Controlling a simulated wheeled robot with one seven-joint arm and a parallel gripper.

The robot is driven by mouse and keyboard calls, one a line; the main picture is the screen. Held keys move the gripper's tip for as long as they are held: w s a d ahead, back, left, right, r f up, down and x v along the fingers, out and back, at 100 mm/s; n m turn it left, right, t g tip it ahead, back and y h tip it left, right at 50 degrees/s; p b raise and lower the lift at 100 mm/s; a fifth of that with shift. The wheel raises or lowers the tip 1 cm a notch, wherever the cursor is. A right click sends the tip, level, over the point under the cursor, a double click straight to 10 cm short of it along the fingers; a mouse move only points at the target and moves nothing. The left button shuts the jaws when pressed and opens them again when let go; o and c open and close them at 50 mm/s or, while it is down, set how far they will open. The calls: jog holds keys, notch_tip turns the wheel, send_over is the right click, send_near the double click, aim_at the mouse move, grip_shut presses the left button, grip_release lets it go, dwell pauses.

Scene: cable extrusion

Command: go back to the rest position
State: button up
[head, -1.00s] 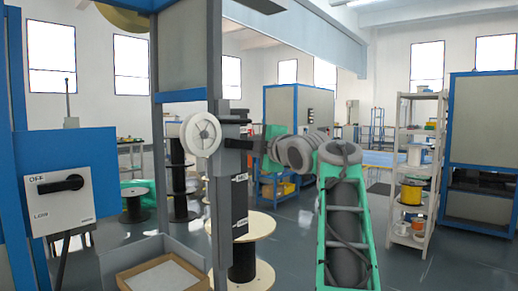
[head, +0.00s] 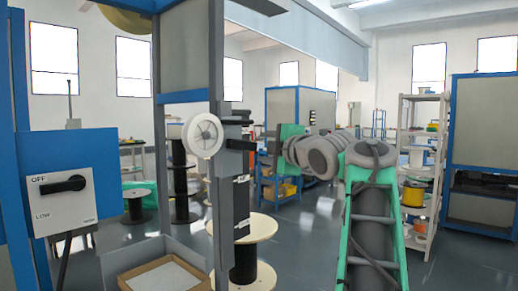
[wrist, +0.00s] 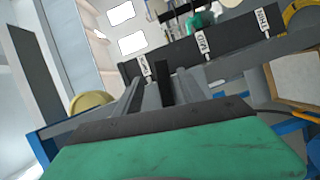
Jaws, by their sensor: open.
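My gripper (head: 246,134) is in the middle of the head view, just right of the grey post and the white wheel (head: 204,135). In the wrist view the green gripper body fills the bottom.
A switch box (head: 62,185) with a black knob is at the left. An open carton (head: 165,272) stands at the bottom, beside a wooden-flanged reel (head: 258,228). A white shelf (head: 420,170) stands at the right. Open floor shows in between.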

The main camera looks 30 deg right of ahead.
jog(key=shift+s+a, duration=0.1)
jog(key=shift+s, duration=0.8)
jog(key=w+a+f+m+g+y+p, duration=0.1)
jog(key=a+f+m+g+p, duration=0.25)
jog(key=a+p, duration=0.45)
jog(key=w+a+f+m+g+y+p, duration=0.1)
jog(key=a+f+m+g+p, duration=0.1)
jog(key=a+f+m+p, duration=0.4)
jog(key=s+a+f+m+g+p, duration=0.2)
jog(key=s+a+f+g+p, duration=0.2)
jog(key=s, duration=0.6)
jog(key=s+a+f+m+g+p, duration=0.3)
jog(key=s+a+f+g+p, duration=0.1)
jog(key=s+a+f+p, duration=0.4)
notch_tip(320, 180, down, 3)
jog(key=s+a, duration=0.1)
jog(key=s, duration=0.1)
jog(key=shift+s+a+r, duration=0.15)
jog(key=shift+s+a, duration=0.2)
